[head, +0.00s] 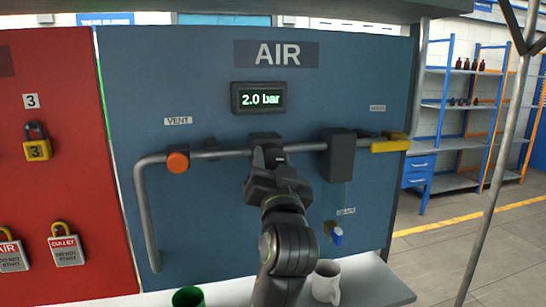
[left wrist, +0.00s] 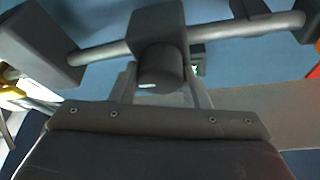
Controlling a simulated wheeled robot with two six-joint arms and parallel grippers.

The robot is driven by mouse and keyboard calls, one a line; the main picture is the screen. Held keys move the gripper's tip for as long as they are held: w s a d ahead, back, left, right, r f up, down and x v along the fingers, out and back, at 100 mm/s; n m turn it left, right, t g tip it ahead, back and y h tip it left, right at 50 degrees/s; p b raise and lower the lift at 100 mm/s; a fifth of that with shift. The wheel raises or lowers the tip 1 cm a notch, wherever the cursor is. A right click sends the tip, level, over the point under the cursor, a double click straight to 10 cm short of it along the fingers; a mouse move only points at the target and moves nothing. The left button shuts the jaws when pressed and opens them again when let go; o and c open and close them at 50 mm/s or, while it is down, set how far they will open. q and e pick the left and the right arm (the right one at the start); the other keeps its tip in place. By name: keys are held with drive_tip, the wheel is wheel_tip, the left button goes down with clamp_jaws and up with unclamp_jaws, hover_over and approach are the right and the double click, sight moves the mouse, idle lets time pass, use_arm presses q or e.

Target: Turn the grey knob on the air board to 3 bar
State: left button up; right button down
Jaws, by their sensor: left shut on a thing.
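The blue air board (head: 215,90) stands in front of me, and its display (head: 260,98) reads 2.0 bar. The grey knob (left wrist: 160,68) sits on a dark block (left wrist: 158,22) on the pipe, with a small pale mark on its face. My left gripper (head: 270,158) reaches up to it and is shut on it, with a finger on each side in the left wrist view. In the head view the gripper mostly hides the knob. My right gripper is not in view.
On the pipe (head: 222,153) are an orange vent knob (head: 178,162), a dark block (head: 338,155) and a yellow handle (head: 390,146). Below stands a shelf with a green cup (head: 188,297) and a white mug (head: 326,282). A red lock board (head: 65,110) adjoins at left.

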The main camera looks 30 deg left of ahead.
use_arm(q)
drive_tip(key=m+h+p, duration=0.1)
drive_tip(key=m+p, duration=0.2)
drive_tip(key=p, duration=0.1)
drive_tip(key=m+h+p, duration=0.2)
drive_tip(key=m+p, duration=0.1)
drive_tip(key=p, duration=0.1)
drive_tip(key=m+t+h+p, duration=0.1)
drive_tip(key=m+p, duration=0.3)
drive_tip(key=shift+s+a+r+h, duration=0.1)
drive_tip(key=shift+r+h, duration=0.2)
drive_tip(key=shift+r, duration=0.05)
drive_tip(key=shift+f+m+h+p, duration=0.1)
drive_tip(key=shift+m+h+p, duration=0.25)
drive_tip(key=shift+m, duration=0.45)
drive_tip(key=shift+f+m+h, duration=0.1)
drive_tip(key=shift+m+h, duration=0.15)
drive_tip(key=shift+m, duration=0.95)
drive_tip(key=o, duration=1)
drive_tip(key=shift+f+g, duration=0.1)
drive_tip(key=shift+g, duration=0.2)
